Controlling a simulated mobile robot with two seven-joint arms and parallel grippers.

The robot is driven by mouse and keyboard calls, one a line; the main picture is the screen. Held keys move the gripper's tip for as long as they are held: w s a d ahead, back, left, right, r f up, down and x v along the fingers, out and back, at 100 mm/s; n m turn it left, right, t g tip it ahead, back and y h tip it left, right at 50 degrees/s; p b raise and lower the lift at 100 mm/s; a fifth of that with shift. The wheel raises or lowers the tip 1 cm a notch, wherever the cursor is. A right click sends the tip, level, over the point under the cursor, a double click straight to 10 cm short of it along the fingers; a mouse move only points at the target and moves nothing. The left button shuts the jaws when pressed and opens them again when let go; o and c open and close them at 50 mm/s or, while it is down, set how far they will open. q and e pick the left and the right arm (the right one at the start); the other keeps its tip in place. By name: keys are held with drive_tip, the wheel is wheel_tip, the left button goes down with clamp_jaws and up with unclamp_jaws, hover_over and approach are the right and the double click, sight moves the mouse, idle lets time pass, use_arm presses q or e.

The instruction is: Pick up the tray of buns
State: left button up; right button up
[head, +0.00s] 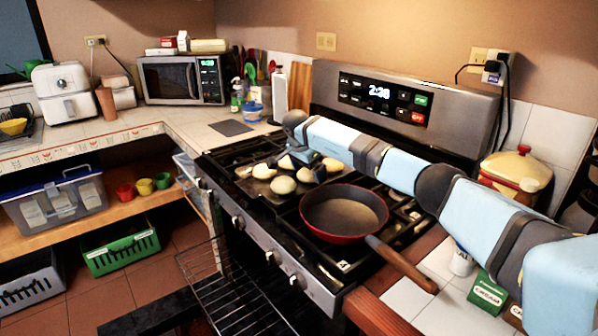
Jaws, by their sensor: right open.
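The tray (261,189) lies on the back left part of the stove top. It is dark and flat and holds several pale round buns (283,185). My right arm reaches in from the right across the stove. Its gripper (303,160) is open and low over the far side of the tray, among the buns. The wrist and arm partly hide it, and I cannot tell whether the fingers touch the tray. My left gripper is not in view.
A red frying pan (343,212) sits right of the tray, its wooden handle over the counter. The oven is open below, with a wire rack (232,285) pulled out. A yellow-lidded pot (516,170) stands right of the stove. Left counter has free room before the microwave (181,80).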

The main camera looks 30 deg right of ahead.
drive_tip(key=shift+f, duration=0.3)
drive_tip(key=c, duration=1.4)
drive_tip(key=shift+w+r, duration=0.1)
drive_tip(key=shift+r, duration=0.15)
